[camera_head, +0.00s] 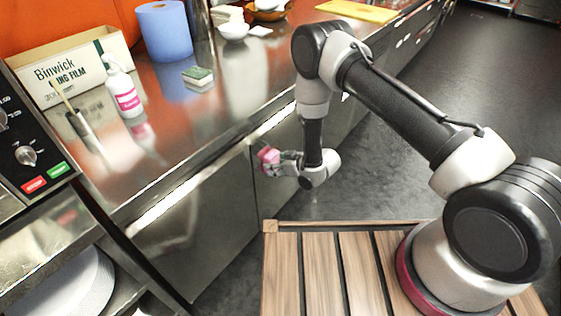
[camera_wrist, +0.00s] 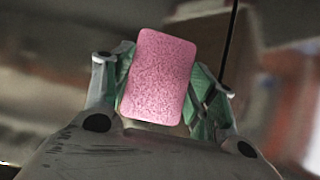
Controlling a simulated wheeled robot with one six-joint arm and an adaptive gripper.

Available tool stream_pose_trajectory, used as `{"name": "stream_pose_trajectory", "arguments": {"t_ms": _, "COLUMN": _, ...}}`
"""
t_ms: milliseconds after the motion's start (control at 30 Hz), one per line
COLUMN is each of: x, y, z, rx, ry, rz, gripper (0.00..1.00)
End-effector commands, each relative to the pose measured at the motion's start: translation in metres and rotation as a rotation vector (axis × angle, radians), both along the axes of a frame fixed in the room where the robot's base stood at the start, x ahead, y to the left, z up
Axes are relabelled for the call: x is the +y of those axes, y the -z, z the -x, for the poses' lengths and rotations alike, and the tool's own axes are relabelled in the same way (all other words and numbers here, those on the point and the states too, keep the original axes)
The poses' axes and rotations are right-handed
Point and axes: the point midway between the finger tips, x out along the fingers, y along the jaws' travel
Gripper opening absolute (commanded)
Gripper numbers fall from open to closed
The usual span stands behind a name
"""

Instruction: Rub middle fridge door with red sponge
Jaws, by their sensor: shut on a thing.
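A pink-red sponge (camera_wrist: 160,77) is held between the two fingers of my gripper (camera_wrist: 163,90) in the wrist view. In the head view the sponge (camera_head: 268,156) sits at the tip of my gripper (camera_head: 275,160), in front of the steel fridge doors under the counter. The nearest full door (camera_head: 195,225) is to the left, and another door (camera_head: 277,170) is behind the gripper. I cannot tell whether the sponge touches a door. The doors further along are partly hidden by my arm.
A control panel (camera_head: 30,140) stands at left. Dark floor (camera_head: 440,110) is clear at right.

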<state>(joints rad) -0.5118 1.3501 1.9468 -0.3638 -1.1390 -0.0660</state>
Motion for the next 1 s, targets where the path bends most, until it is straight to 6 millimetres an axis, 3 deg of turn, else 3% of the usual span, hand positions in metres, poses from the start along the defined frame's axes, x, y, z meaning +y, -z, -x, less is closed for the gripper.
{"name": "stream_pose_trajectory", "arguments": {"t_ms": 233, "x": 0.007, "y": -0.004, "z": 0.006, "rx": -0.002, "ry": -0.003, "rz": -0.001, "gripper": 0.38}}
{"name": "stream_pose_trajectory", "arguments": {"t_ms": 633, "x": 0.005, "y": -0.029, "z": 0.006, "rx": -0.002, "ry": -0.001, "rz": -0.002, "gripper": 0.38}}
{"name": "stream_pose_trajectory", "arguments": {"t_ms": 1000, "x": -0.012, "y": -0.028, "z": -0.018, "rx": -0.002, "ry": 0.001, "rz": -0.002, "gripper": 0.38}}
